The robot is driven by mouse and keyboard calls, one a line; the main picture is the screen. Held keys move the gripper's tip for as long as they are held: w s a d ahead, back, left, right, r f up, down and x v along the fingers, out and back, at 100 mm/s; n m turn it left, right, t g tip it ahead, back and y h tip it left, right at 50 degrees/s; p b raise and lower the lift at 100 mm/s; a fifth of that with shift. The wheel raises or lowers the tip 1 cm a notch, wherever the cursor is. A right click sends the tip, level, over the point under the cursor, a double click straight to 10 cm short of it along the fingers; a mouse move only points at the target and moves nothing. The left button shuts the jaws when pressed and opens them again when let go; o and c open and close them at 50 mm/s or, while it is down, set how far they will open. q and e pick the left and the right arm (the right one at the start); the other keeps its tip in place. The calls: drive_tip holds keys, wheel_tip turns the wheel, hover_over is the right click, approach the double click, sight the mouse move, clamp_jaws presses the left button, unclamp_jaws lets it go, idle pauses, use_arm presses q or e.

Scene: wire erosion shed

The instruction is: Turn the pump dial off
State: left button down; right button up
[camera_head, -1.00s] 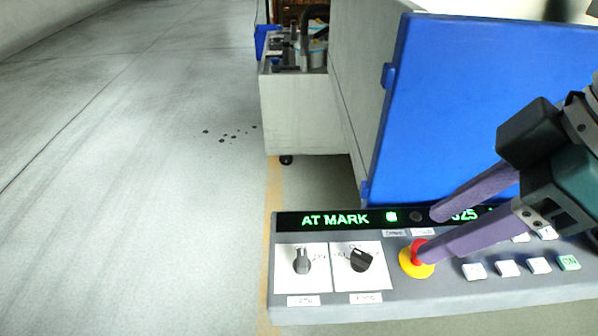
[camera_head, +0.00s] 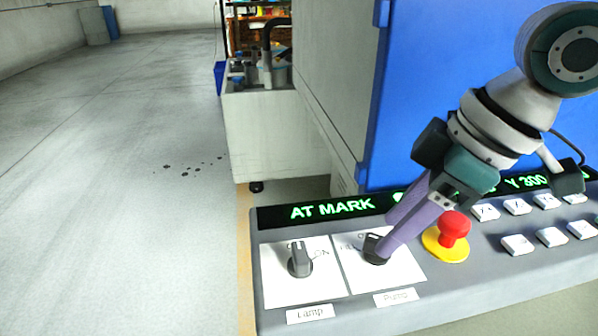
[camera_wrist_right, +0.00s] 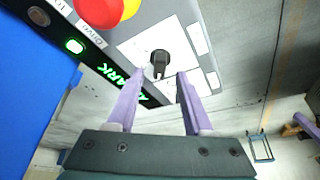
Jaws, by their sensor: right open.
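The pump dial (camera_head: 372,246) is a black knob on a white plate above the "Pump" label (camera_head: 396,296). Its setting is hard to read because my gripper partly covers it and its markings. My right gripper (camera_head: 388,236) has two purple fingers, which are open and reach down to the pump dial. In the right wrist view, the black dial (camera_wrist_right: 160,62) appears ahead of the gap between the spread fingertips (camera_wrist_right: 160,76). I cannot tell whether a finger touches it. My left gripper is not in view.
The lamp dial (camera_head: 300,260) is to the left on the same panel. A red emergency button (camera_head: 454,226) on a yellow base stands close right of my fingers. White keys (camera_head: 517,245) lie further right. The lit display (camera_head: 330,209) and blue cabinet (camera_head: 440,70) are behind.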

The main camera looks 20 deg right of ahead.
drive_tip(key=shift+x, duration=1.25)
clamp_jaws()
